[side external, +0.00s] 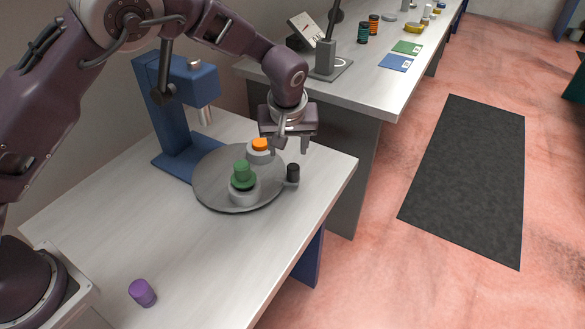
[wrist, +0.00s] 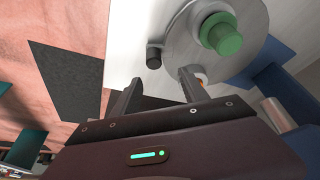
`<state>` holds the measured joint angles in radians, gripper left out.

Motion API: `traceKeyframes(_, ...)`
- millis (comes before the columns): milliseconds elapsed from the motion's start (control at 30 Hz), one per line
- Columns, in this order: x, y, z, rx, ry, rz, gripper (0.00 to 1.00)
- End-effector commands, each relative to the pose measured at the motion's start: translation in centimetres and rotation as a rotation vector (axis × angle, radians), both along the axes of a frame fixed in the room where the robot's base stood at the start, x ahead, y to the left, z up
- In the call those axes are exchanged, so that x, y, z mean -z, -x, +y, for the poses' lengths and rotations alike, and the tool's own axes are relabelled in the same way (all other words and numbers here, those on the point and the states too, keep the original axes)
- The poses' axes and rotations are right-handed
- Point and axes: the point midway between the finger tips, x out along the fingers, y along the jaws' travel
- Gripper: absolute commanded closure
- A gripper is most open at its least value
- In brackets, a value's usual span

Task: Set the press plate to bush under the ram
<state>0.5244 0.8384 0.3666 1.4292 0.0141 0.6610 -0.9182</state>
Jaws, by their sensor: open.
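The round grey press plate (side external: 215,192) lies on the bench at the foot of the blue press (side external: 172,125). The press's silver ram (side external: 205,116) hangs over its back edge. The plate carries a green piece (side external: 242,172) on a grey seat at the front and an orange piece (side external: 260,144) on a pale seat at the back right. I cannot tell which is the bush. A black knob (side external: 293,172) stands at the plate's right edge. My gripper (side external: 290,150) is open and empty above and behind the knob; in the wrist view the knob (wrist: 153,58) shows just beyond the fingertips.
A second bench (side external: 355,88) behind holds a stand, cards and small jars. A dark mat (side external: 470,175) lies on the floor.

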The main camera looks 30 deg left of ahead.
Motion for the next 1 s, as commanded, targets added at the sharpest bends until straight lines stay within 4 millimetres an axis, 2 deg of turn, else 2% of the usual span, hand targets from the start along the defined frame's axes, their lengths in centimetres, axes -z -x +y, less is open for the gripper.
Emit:
traceKeyframes(33, 1.7, -0.5, -0.6, -0.003, -0.016, -0.002, 0.48)
traceKeyframes(100, 3.0, -0.9, -1.0, -0.010, -0.025, -0.008, 0.48)
traceKeyframes(467, 8.7, -2.8, 0.2, -0.015, -0.028, -0.009, 0.48)
traceKeyframes(600, 9.8, -3.1, 0.5, -0.014, -0.026, -0.010, 0.48)
traceKeyframes(833, 9.8, -3.2, 0.5, -0.013, -0.026, -0.010, 0.48)
traceKeyframes(1000, 9.8, -3.2, 0.5, -0.013, -0.026, -0.010, 0.82)
